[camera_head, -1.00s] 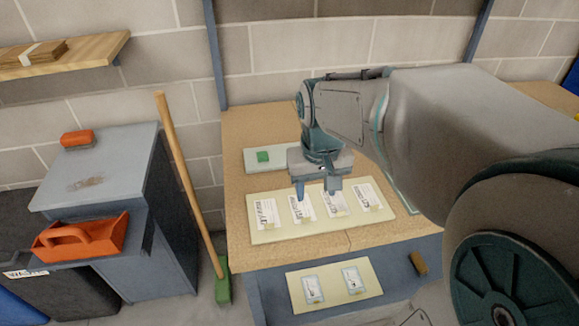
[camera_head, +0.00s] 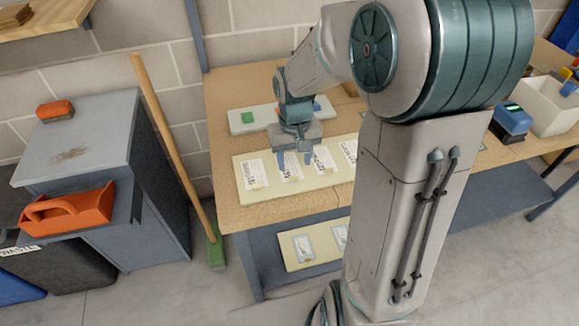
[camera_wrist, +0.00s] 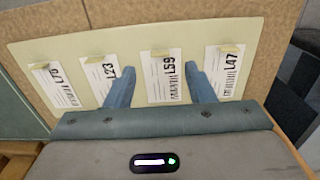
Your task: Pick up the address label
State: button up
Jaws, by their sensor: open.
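Several white address labels lie in a row on a cream board (camera_head: 268,195), each with a tan tab at one end. My gripper (camera_head: 295,160) points down over the second label from the left (camera_head: 292,172), its jaws apart and empty. In the wrist view, my gripper (camera_wrist: 157,74) has one finger on each side of the label marked L59 (camera_wrist: 166,80). The L23 label (camera_wrist: 100,82) is left of the fingers and the L47 label (camera_wrist: 218,72) is right. Another label (camera_wrist: 54,85) is at the far left. I cannot tell whether the fingertips touch the board.
Behind the board is a pale tray (camera_head: 262,118) with a green block (camera_head: 247,118). A lower shelf holds another cream board (camera_head: 320,245) with cards. A broom (camera_head: 175,150) leans left of the bench, beside a grey cabinet (camera_head: 85,130) with an orange caddy (camera_head: 70,215).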

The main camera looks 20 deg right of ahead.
aim_at(294, 179)
notch_tip(294, 179, down, 5)
jog(key=shift+f, duration=0.1)
dwell(0.3)
jog(key=c, duration=0.8)
